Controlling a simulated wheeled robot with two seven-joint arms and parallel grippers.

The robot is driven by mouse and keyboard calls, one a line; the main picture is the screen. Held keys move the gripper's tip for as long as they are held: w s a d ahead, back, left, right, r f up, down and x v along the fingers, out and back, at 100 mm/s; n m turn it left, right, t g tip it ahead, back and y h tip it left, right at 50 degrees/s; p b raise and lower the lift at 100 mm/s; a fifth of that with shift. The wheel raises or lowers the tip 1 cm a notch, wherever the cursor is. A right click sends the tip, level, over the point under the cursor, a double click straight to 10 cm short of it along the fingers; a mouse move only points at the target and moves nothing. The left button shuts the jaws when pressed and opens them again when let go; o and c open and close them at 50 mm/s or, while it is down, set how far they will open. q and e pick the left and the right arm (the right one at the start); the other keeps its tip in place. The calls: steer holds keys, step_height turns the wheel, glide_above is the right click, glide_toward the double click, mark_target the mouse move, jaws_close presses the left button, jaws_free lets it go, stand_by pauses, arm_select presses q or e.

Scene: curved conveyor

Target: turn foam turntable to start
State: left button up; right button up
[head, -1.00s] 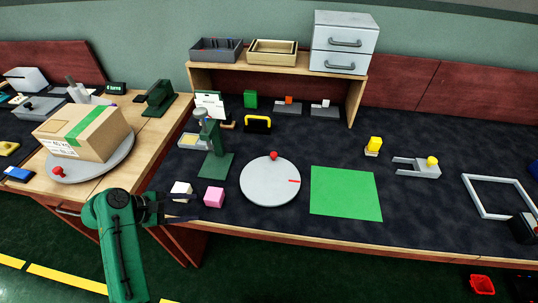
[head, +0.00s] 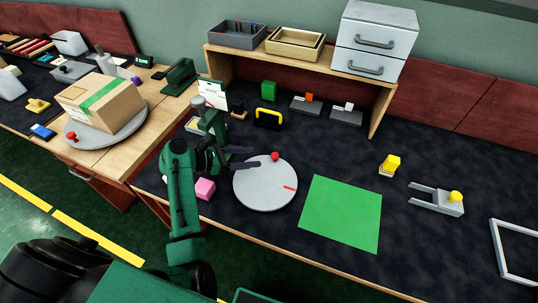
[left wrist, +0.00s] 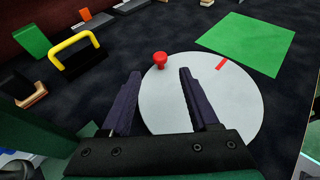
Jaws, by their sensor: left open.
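The foam turntable is a light grey disc (head: 262,190) on the dark table, with a red knob (head: 275,156) at its far rim and a red line on its right side. In the left wrist view the disc (left wrist: 236,110) lies under and beyond my fingers, and the knob (left wrist: 160,60) stands beyond the gap between them. My left gripper (head: 254,157) is open and empty, reaching in from the left with its fingertips near the knob. It also shows in the left wrist view (left wrist: 160,74), its fingers apart. My right gripper is not in view.
A green mat (head: 341,213) lies right of the disc. A pink cube (head: 205,188) sits left of it. A yellow-handled block (head: 269,119) and a green cube (head: 269,91) stand behind. Another turntable (head: 135,126) carries a cardboard box (head: 101,103) at left.

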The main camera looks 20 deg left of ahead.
mark_target(272, 156)
arm_select(q)
steer(key=x, duration=0.7)
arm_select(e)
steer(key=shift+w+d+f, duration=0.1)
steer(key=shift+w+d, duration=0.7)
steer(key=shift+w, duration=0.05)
arm_select(q)
jaws_close()
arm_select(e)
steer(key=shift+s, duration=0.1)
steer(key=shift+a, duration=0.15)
arm_select(q)
steer(key=shift+a, duration=0.1)
